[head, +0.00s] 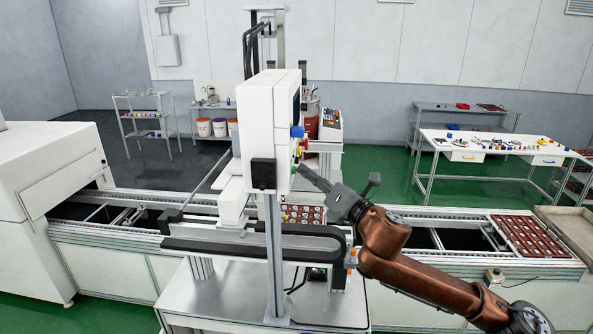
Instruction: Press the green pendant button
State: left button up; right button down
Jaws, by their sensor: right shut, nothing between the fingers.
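The white pendant box (272,112) stands on a grey post in the middle of the head view, its control face turned to the right and seen nearly edge-on. Lower down is a small green button (294,168), seen from the side. My right gripper (304,170) is shut and empty, its fingertips pointing left at the pendant face, very close to the green button. I cannot tell whether they touch it. My left gripper is not in view.
The conveyor (448,212) runs across behind the pendant, with a tray of dark red parts (527,236) at the right. A white machine housing (50,165) stands at the left. A white table (492,148) with small items stands at the back right. Green floor lies between.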

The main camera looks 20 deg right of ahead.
jog(key=shift+w+a, duration=0.1)
jog(key=shift+a, duration=0.1)
dwell(0.6)
jog(key=shift+s+d, duration=0.5)
jog(key=shift+d, duration=0.25)
jog(key=s+d+b, duration=0.1)
jog(key=d+b, duration=0.1)
jog(key=s+d+b, duration=0.1)
jog(key=d, duration=0.1)
jog(key=shift+s+d, duration=0.1)
jog(key=shift+s, duration=0.2)
